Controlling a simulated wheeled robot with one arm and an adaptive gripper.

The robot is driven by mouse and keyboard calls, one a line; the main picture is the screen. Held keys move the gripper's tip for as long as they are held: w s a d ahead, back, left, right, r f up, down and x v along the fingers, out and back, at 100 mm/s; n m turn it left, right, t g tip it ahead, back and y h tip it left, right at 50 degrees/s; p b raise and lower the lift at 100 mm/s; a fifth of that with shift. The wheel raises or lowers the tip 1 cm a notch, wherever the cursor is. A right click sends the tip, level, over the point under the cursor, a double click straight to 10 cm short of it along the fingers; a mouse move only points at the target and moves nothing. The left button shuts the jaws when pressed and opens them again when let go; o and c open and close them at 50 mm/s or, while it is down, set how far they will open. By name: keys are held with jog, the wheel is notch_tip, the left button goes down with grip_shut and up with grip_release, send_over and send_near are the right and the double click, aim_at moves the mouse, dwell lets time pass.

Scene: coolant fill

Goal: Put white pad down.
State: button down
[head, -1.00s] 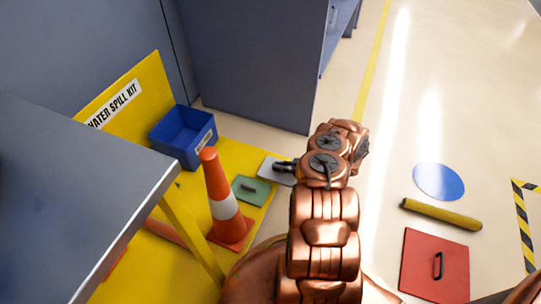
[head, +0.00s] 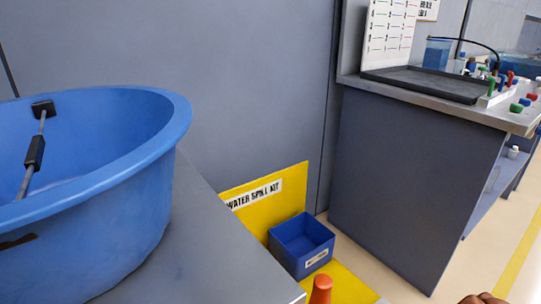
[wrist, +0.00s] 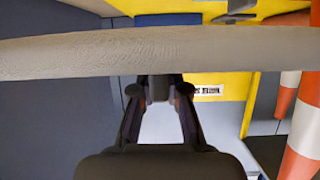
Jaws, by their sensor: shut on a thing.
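The white pad (wrist: 70,55) shows in the wrist view as a pale, textured slab seen edge-on, crossing the whole picture. My gripper (wrist: 160,90) is shut on it, with the fingers reaching up to its lower edge. The pad hides part of the scene behind it. In the head view neither the pad nor my gripper shows; only a bit of my copper arm is at the bottom right edge.
A blue bin (head: 302,245) stands by the yellow water spill kit board (head: 262,200). An orange cone (head: 320,290) stands in front; it also shows at right in the wrist view (wrist: 298,120). A large blue tub (head: 90,200) sits on a grey bench (head: 200,260). A grey counter (head: 415,170) stands right.

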jog(key=shift+m, duration=0.3)
jog(key=w+r, duration=0.7)
jog(key=shift+w+r, duration=0.1)
jog(key=shift+w, duration=0.1)
jog(key=w+a+r+h, duration=0.1)
jog(key=w+a+r, duration=0.35)
jog(key=r, duration=0.45)
jog(key=w+a+r+m+t, duration=0.1)
jog(key=w+a+r, duration=0.2)
jog(key=w+r, duration=0.35)
jog(key=w+a+r+h, duration=0.1)
jog(key=w+a+r, duration=0.2)
jog(key=r, duration=0.8)
jog(key=s+a+r, duration=0.5)
jog(key=a+r, duration=0.5)
jog(key=s+a+r, duration=0.4)
jog(key=a+r, duration=0.6)
jog(key=a, duration=0.1)
notch_tip(320, 180, up, 34)
jog(key=p, duration=3.5)
jog(key=shift+d+r+m, duration=0.15)
jog(key=shift+r+m, duration=0.05)
jog(key=shift+m, duration=0.2)
notch_tip(320, 180, down, 14)
jog(key=w+m+h, duration=0.2)
jog(key=m+h, duration=0.1)
jog(key=h, duration=0.1)
jog(key=shift+w+r+t, duration=0.25)
jog(key=shift+w+t, duration=0.15)
